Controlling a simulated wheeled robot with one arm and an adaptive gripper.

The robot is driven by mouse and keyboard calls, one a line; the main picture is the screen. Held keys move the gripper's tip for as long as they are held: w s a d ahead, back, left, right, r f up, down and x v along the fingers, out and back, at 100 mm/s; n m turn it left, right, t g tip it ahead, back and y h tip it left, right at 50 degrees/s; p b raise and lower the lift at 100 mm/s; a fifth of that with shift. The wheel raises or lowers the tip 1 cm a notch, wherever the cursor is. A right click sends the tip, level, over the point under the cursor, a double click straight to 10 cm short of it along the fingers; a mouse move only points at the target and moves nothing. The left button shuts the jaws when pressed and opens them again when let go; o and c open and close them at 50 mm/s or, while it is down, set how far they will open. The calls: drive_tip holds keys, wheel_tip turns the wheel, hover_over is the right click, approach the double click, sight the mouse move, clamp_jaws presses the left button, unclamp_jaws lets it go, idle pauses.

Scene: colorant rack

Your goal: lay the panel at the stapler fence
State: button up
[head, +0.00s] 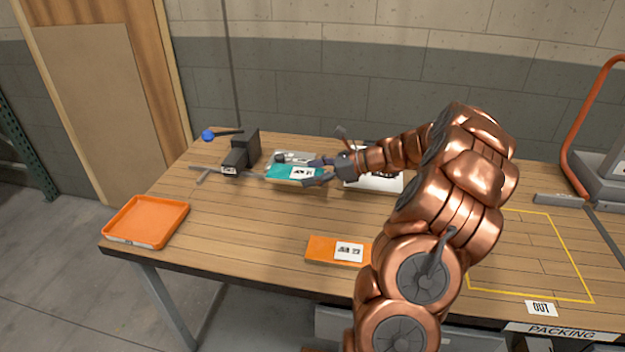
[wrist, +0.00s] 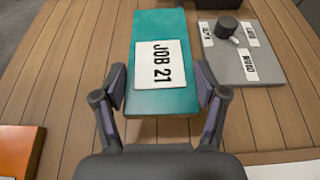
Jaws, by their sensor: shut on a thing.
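The teal panel (head: 280,172) carries a white JOB 21 label and lies flat between the fingers of my gripper (head: 322,172). The wrist view shows the fingers of my gripper (wrist: 161,92) against both long sides of the teal panel (wrist: 160,35) near its close end. I cannot tell whether the panel touches the table. The dark stapler (head: 240,152), with a blue-knobbed lever, stands to the left of the panel. A thin metal fence bar (head: 250,175) runs at its foot; the panel's left end is close to it, and contact is unclear.
A grey plate (wrist: 240,60) with labels and a dark knob lies beside the panel. An orange JOB 23 panel (head: 322,250) lies near the front edge. An orange tray (head: 146,221) sits at the left corner. A white panel (head: 378,185) is partly under my arm. A yellow outline (head: 560,250) marks the right.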

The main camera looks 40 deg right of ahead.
sight(313, 193)
drive_tip(key=shift+f, duration=1.25)
drive_tip(key=shift+f, duration=0.6)
drive_tip(key=o, duration=1.2)
drive_tip(key=shift+r, duration=0.1)
